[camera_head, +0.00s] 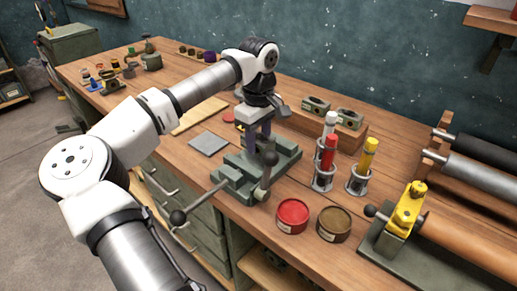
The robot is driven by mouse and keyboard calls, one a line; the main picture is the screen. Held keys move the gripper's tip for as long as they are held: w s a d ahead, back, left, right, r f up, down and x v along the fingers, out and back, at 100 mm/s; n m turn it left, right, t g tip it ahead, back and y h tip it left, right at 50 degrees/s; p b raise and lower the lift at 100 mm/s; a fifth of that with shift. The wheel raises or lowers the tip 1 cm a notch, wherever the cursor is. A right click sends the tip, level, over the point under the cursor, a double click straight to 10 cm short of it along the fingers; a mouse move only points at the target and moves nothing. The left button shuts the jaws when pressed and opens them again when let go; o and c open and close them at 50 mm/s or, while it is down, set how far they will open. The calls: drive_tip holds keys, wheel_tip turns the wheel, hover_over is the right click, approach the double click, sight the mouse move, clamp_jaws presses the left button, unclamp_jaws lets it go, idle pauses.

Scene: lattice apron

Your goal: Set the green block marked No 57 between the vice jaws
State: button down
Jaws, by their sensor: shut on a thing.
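The green vice (232,179) stands on the wooden bench, with ball-ended handles on its near side. My gripper (257,150) points down over the vice, its fingers low at the jaws. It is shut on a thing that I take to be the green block. The block is mostly hidden by the fingers and blends with the green vice. Its No 57 marking does not show. I cannot tell whether it touches the jaws or the vice bed.
A red tin (293,215) and a brown tin (334,224) stand right of the vice. Holders with red-and-white (328,152) and yellow (368,156) tubes stand behind them. A grey plate (208,144) lies left. A yellow clamp fixture (407,208) stands far right.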

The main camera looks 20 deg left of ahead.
sight(258, 150)
drive_tip(key=shift+f+p, duration=0.35)
drive_tip(key=shift+f, duration=1.6)
drive_tip(key=shift+f, duration=0.15)
drive_tip(key=c, duration=0.8)
unclamp_jaws()
drive_tip(key=shift+c, duration=0.2)
wheel_tip(258, 150, up, 12)
drive_tip(key=shift+r+b, duration=0.15)
drive_tip(key=shift+b, duration=0.7)
